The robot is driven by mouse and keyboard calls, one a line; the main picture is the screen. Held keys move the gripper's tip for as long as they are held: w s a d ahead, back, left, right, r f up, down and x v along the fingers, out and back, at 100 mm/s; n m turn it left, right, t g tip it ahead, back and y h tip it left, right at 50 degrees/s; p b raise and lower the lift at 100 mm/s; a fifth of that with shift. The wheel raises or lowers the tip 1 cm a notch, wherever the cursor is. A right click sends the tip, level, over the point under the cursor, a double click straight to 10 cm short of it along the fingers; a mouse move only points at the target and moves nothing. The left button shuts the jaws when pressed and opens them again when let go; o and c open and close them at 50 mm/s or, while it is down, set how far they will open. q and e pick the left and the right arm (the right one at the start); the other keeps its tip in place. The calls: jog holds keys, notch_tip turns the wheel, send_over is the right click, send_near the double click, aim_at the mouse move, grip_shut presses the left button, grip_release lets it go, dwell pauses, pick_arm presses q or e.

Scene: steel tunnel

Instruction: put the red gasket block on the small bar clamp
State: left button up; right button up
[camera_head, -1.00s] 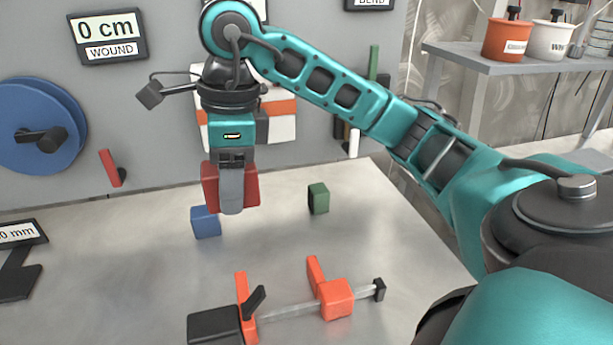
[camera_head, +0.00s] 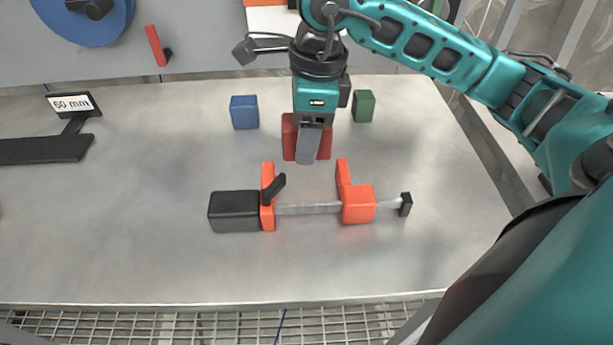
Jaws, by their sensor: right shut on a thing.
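The red gasket block (camera_head: 289,137) is in my right gripper (camera_head: 308,148), which is shut on it. One grey finger covers the block's middle, so red shows on both sides. The block appears just behind the small bar clamp (camera_head: 308,208) in the picture; its exact height above the table is hard to tell. The clamp lies on the table with a black handle at left, two orange jaws and a grey bar between them. My left gripper is not in view.
A blue block (camera_head: 244,112) stands left of my right gripper and a green block (camera_head: 363,106) right of it. A black stand with a "60 mm" sign (camera_head: 74,104) is at left. The steel table (camera_head: 150,250) is clear at the front, ending above a grating.

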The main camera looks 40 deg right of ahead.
aim_at(303, 190)
notch_tip(303, 190, down, 9)
jog(key=shift+f+b, duration=0.15)
jog(key=shift+b, duration=0.25)
jog(key=shift+f, duration=0.15)
jog(key=o, duration=0.9)
jog(key=shift+o, duration=0.2)
jog(key=r, duration=0.8)
jog(key=d+r+p, duration=0.1)
jog(key=r, duration=0.3)
jog(key=shift+s+d+r, duration=0.1)
jog(key=shift+s+r, duration=0.05)
jog(key=shift+s, duration=0.2)
jog(key=shift+s, duration=0.1)
